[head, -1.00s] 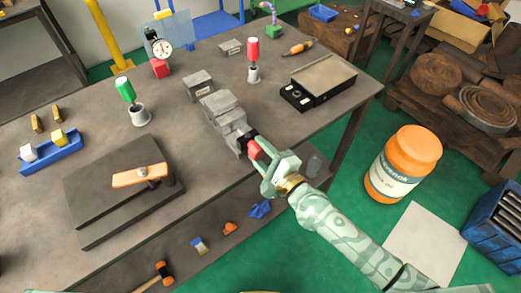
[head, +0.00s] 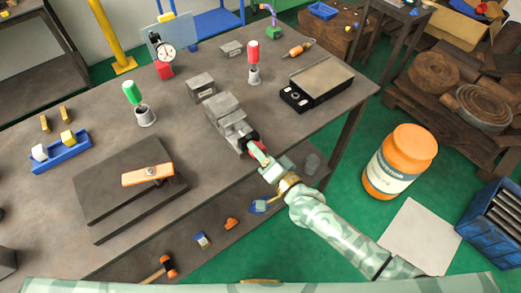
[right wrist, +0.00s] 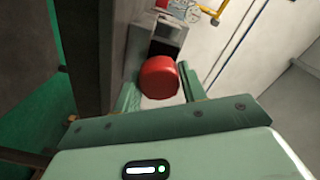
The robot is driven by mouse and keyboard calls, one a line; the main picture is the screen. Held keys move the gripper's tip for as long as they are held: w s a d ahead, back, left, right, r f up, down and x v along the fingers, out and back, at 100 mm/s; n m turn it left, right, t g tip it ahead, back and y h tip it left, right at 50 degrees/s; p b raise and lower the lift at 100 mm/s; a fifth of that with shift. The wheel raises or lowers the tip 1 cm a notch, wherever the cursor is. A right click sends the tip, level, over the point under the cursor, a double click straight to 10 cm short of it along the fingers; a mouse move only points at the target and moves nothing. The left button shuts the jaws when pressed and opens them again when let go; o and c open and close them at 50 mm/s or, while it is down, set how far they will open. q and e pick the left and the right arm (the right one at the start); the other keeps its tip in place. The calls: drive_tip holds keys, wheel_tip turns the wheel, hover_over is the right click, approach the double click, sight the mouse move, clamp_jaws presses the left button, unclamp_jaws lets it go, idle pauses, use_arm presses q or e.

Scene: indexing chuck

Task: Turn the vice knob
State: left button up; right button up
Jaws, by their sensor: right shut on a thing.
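The grey vice (head: 228,120) stands on the workbench near its front right edge. Its red knob (head: 253,143) faces the front edge and is mostly covered by my gripper in the head view. In the right wrist view the round red knob (right wrist: 159,77) sits between my two fingers, with the grey vice body (right wrist: 168,38) behind it. My right gripper (head: 260,154) is shut on the knob; it also shows in the right wrist view (right wrist: 157,85). My left gripper is not in view.
A black-edged box (head: 317,82) lies right of the vice. A grey block (head: 201,86) and a red-handled tool (head: 253,62) stand behind it. A dark plate (head: 115,195) with an orange clamp (head: 148,175) lies to the left.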

drive_tip(key=n+p, duration=0.1)
drive_tip(key=n, duration=0.3)
drive_tip(key=shift+s+n, duration=0.1)
drive_tip(key=shift+n, duration=0.2)
drive_tip(key=n, duration=0.3)
drive_tip(key=shift+f+n, duration=0.1)
drive_tip(key=shift+n, duration=0.2)
drive_tip(key=n, duration=0.4)
drive_tip(key=shift+t+p, duration=0.3)
drive_tip(key=n, duration=0.5)
drive_tip(key=shift+f, duration=0.15)
drive_tip(key=n+b, duration=0.1)
drive_tip(key=n, duration=0.2)
drive_tip(key=shift+n, duration=0.4)
drive_tip(key=n+b, duration=0.1)
drive_tip(key=n, duration=0.3)
drive_tip(key=shift+n+y, duration=0.3)
drive_tip(key=n+b, duration=0.2)
drive_tip(key=n, duration=0.3)
drive_tip(key=shift+f+n, duration=0.1)
drive_tip(key=shift+n, duration=0.2)
drive_tip(key=shift+n+b, duration=0.8)
drive_tip(key=shift+n, duration=0.9)
